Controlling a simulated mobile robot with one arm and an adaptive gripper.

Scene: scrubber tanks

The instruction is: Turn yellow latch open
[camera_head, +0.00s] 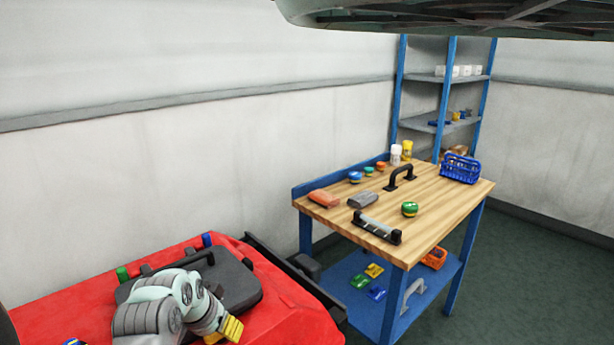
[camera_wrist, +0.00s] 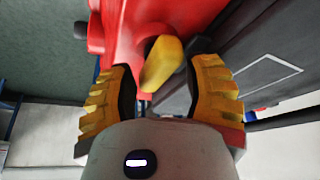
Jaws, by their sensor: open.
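The yellow latch (camera_wrist: 162,62) is a rounded lever on a red body (camera_wrist: 125,30) in the wrist view. My gripper (camera_wrist: 162,68) is open, with its yellow ribbed fingers on either side of the latch. The latch appears in line with the gap, nearer the right finger; I cannot tell whether it touches. In the head view, my gripper (camera_head: 226,331) is low at the right of the red machine top (camera_head: 60,305), partly cut off by the lower edge. I cannot make out the latch there.
A dark lid with a handle (camera_head: 235,275) lies on the red machine beside my arm. Green (camera_head: 122,273) and blue (camera_head: 206,240) caps stand near its back edge. A wooden-topped workbench (camera_head: 440,205) with tools and a blue basket (camera_head: 460,170) stands to the right.

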